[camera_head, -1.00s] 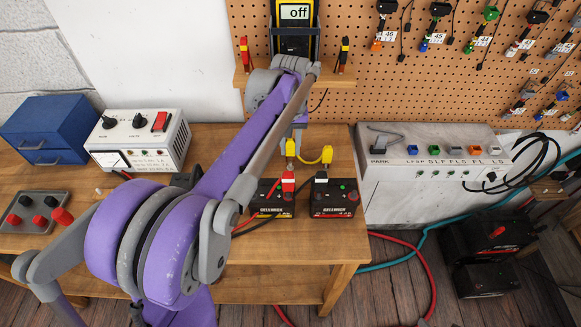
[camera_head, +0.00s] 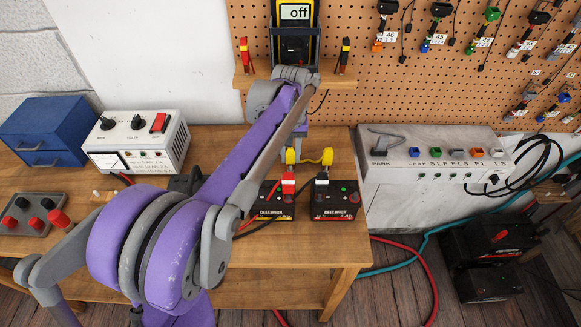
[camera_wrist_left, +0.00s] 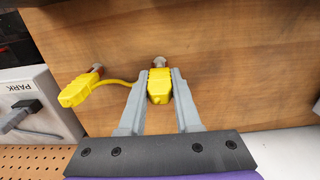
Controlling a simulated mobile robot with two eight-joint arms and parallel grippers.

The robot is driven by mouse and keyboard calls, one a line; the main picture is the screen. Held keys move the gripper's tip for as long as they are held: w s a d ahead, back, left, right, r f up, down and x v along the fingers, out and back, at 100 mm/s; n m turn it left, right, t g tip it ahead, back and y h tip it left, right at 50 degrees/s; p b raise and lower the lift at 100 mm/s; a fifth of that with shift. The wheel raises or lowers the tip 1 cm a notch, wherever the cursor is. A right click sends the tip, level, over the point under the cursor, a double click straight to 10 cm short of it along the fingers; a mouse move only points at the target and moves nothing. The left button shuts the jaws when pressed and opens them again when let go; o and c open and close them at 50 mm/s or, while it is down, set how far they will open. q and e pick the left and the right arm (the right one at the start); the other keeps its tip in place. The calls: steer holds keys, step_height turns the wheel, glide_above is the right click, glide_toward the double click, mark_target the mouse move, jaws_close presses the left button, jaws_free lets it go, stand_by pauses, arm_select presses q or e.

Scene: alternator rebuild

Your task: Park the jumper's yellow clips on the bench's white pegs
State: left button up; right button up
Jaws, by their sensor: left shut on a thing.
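My left gripper (camera_wrist_left: 158,95) is shut on one yellow clip (camera_wrist_left: 159,85), with a finger on each side of it. In the head view this clip (camera_head: 290,156) is at the back of the bench, behind the batteries. The other yellow clip (camera_head: 327,156) is just to its right, joined to it by a short yellow lead. It also shows in the wrist view (camera_wrist_left: 78,90), apart from my fingers. Each clip has a reddish metal nose. I cannot clearly make out the white pegs or whether the clips touch them. My right gripper is not in view.
Two black batteries (camera_head: 336,200) stand in front of the clips. A grey switch box (camera_head: 400,200) marked PARK is to the right. A white power supply (camera_head: 140,150) and a blue drawer box (camera_head: 45,135) are at the left. A meter shelf (camera_head: 258,76) hangs above.

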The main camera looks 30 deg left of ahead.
arm_select(q)
steer(key=o, duration=1)
steer(key=shift+r, duration=0.1)
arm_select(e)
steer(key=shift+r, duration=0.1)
arm_select(q)
step_height(320, 180, up, 9)
steer(key=p, duration=0.5)
steer(key=shift+f, duration=0.3)
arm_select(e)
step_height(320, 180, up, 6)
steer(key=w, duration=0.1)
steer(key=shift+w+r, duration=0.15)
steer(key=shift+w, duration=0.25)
